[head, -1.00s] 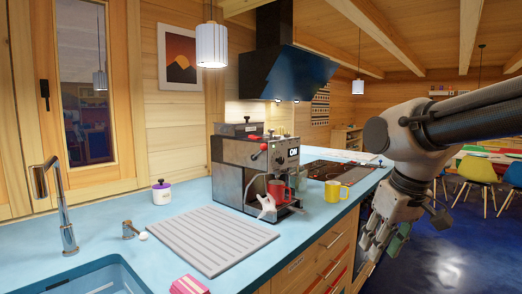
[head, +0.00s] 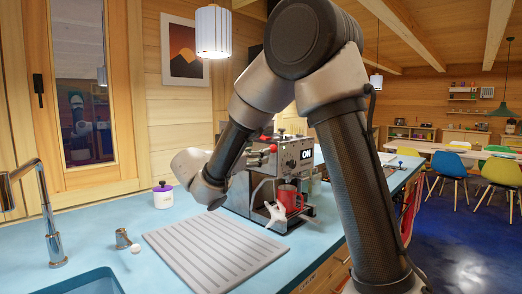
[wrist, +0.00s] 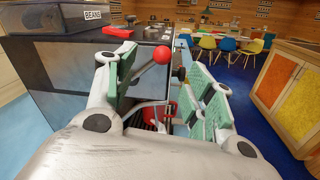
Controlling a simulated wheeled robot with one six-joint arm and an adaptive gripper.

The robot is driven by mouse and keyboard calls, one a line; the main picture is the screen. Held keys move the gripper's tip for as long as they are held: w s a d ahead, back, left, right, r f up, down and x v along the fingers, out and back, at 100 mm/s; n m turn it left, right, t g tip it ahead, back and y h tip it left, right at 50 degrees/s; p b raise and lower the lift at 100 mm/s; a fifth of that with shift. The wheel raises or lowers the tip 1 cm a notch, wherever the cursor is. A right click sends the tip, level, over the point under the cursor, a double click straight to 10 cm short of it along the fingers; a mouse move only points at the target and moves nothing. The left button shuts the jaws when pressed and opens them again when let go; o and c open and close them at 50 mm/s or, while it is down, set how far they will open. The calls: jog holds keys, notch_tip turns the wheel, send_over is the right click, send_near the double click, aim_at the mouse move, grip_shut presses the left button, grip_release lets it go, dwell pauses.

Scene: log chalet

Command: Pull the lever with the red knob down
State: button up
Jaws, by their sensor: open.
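The coffee machine (head: 300,158) stands on the blue counter. Its lever with the red knob (wrist: 161,55) shows in the wrist view, the rod slanting down and left from the knob. In the head view the red knob (head: 274,148) is on the machine's upper front. My gripper (wrist: 162,63) is open, its green-padded fingers spread to either side of the knob in the wrist view. I cannot tell whether the knob lies between the pads or beyond them. Nothing is held. In the head view my own arm hides the fingers.
A red mug (head: 290,197) stands at the machine's front, beside a white handle-like part (head: 274,213). A ribbed drainboard (head: 215,250) lies before the machine. A white jar (head: 163,196) stands at the back. A BEANS box (wrist: 93,15) sits on the machine.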

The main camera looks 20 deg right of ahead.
jog(key=x, duration=0.7)
jog(key=shift+d, duration=0.2)
jog(key=shift+f, duration=0.1)
